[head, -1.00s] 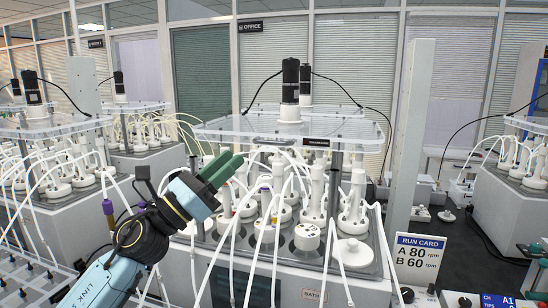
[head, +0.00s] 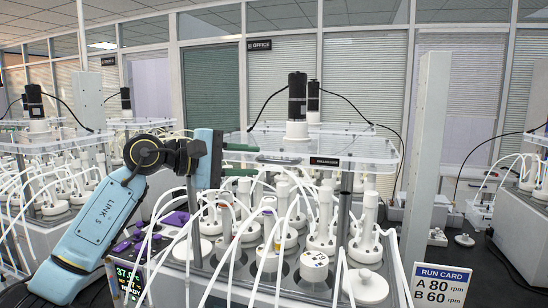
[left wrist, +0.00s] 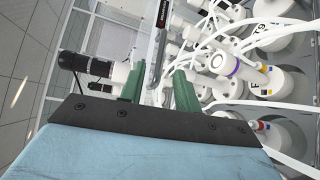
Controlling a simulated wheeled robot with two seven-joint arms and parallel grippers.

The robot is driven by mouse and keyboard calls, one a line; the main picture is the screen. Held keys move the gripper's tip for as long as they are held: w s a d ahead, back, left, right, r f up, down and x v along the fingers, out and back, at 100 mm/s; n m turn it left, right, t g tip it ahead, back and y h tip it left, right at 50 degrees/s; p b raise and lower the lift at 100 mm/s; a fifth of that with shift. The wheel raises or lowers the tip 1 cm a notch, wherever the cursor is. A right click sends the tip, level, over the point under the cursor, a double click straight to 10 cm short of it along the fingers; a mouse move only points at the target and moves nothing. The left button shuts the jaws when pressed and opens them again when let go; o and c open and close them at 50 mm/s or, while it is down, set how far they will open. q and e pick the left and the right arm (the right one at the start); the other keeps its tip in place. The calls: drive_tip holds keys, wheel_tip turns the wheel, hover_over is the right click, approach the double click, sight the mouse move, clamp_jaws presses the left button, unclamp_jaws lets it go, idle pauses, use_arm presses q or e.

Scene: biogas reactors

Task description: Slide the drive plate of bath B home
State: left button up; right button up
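The drive plate (head: 362,148) is a clear slab with a black motor (head: 297,98) on top, above the bath in the middle of the head view. In the left wrist view, the plate (left wrist: 155,68) shows edge-on between the open fingers (left wrist: 158,80), with visible gaps. I cannot tell whether the fingers reach the handle. My right gripper is not in view.
White bottles (head: 325,215) with looping tubes crowd the bath below the plate. A tall pale post (head: 424,150) stands to the right. A run card (head: 440,286) reads A 80, B 60 rpm. A purple-topped unit with a display (head: 128,280) is at lower left.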

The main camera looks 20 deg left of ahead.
sight(270, 161)
use_arm(q)
drive_tip(key=p+x, duration=0.1)
drive_tip(key=x, duration=0.5)
drive_tip(key=shift+w+d+f, duration=0.1)
drive_tip(key=shift+w+d, duration=0.1)
clamp_jaws()
